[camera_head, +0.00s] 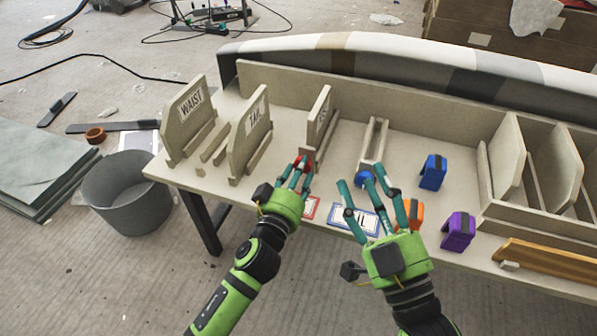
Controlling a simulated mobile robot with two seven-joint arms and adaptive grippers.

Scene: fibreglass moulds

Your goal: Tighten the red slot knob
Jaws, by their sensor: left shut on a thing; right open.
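The red slot knob (304,162) is at the front end of a slot holding an upright beige mould (320,112) with a partly hidden label. My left gripper (296,178) is shut on the red knob, and its fingers hide part of it. A blue knob (364,178) is at the front of the empty slot (375,141) to the right. My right gripper (373,190) is open, with its fingers spread around and in front of the blue knob. I cannot tell whether it touches the knob.
Moulds labelled WAIST (190,112) and TAIL (249,135) stand at the left of the table. A divided rack (508,165) is at the right. A grey bin (128,195) stands on the floor.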

